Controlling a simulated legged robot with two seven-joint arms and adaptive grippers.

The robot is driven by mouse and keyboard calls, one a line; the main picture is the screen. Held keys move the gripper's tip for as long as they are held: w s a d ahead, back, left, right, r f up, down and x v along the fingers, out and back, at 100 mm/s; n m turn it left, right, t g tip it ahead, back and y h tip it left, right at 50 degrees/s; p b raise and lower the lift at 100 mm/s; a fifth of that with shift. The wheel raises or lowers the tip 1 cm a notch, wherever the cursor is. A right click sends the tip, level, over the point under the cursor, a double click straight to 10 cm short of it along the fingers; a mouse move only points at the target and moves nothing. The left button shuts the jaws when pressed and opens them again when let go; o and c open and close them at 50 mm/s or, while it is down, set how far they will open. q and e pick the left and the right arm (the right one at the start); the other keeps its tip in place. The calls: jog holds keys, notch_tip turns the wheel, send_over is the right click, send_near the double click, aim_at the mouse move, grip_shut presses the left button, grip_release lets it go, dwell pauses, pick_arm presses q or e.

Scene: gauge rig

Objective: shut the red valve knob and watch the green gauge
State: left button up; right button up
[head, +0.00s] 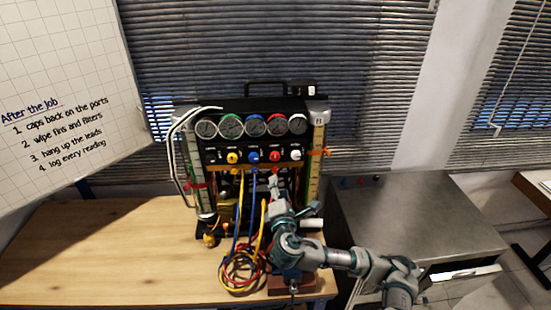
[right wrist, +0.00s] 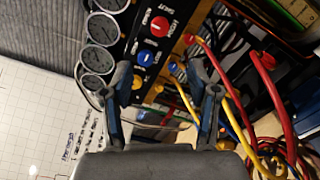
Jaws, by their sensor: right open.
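The rig stands on the bench with a row of round gauges above a row of coloured knobs. The red valve knob (head: 275,155) is on the front panel, right of the blue knob; it also shows in the right wrist view (right wrist: 160,25). The green gauge (head: 230,126) is second from the left in the head view; in the wrist view I cannot tell its rim colour. My right gripper (head: 275,184) is just below the red knob in the head view. Its open, empty fingers frame the lower panel in the wrist view (right wrist: 163,78). My left gripper is not visible.
Yellow, blue and red leads (head: 240,270) hang from the panel and coil on the wooden bench (head: 95,250), close to my right arm. Glass columns flank the rig. A metal cabinet (head: 415,215) stands to the right. The bench's left part is clear.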

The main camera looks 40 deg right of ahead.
aim_at(275, 159)
jog(key=p+x, duration=0.2)
jog(key=x, duration=1.4)
jog(key=shift+a+f, duration=0.1)
grip_shut()
